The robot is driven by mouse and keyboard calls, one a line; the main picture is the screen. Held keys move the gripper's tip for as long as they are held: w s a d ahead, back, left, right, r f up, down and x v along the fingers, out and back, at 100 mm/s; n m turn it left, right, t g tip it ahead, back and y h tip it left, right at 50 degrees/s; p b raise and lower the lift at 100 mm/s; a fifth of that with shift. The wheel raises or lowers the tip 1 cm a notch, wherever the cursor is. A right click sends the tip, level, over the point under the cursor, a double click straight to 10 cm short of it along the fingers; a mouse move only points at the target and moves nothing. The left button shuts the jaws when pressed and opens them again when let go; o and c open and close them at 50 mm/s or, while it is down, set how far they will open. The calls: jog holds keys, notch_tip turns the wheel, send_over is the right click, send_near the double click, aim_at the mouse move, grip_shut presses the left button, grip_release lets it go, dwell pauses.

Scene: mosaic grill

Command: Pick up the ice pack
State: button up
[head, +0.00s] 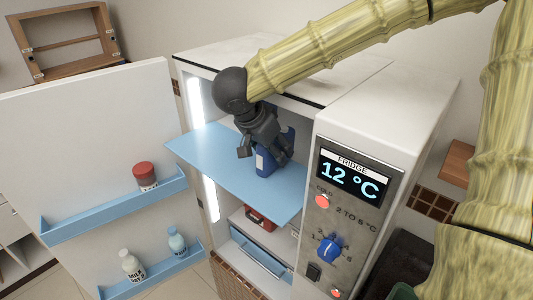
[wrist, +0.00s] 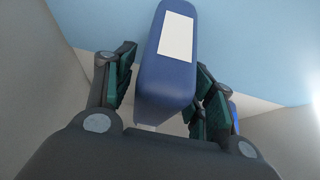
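The ice pack, a blue block with a white label, is upright on the light-blue shelf inside the fridge; it shows in the head view (head: 263,164) and in the wrist view (wrist: 165,85). My gripper (head: 258,148) reaches into the fridge from above and partly hides it. In the wrist view the block is between the two fingers of my gripper (wrist: 165,92), with a narrow gap at the left finger. The right finger is very close to it; I cannot tell whether it touches. The fingers look open around the block.
Another blue piece (head: 289,138) shows just behind, partly hidden. The shelf (head: 215,160) juts out of the fridge (head: 400,95). The open door at left carries a red-capped jar (head: 145,176) and two bottles (head: 132,265). A red item (head: 260,219) sits below the shelf.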

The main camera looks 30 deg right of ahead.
jog(key=shift+w+d+f, duration=0.15)
jog(key=shift+d+f, duration=0.05)
jog(key=shift+d, duration=0.2)
grip_shut()
jog(key=shift+a+r, duration=0.1)
jog(key=shift+a, duration=0.15)
jog(key=shift+d+r, duration=0.1)
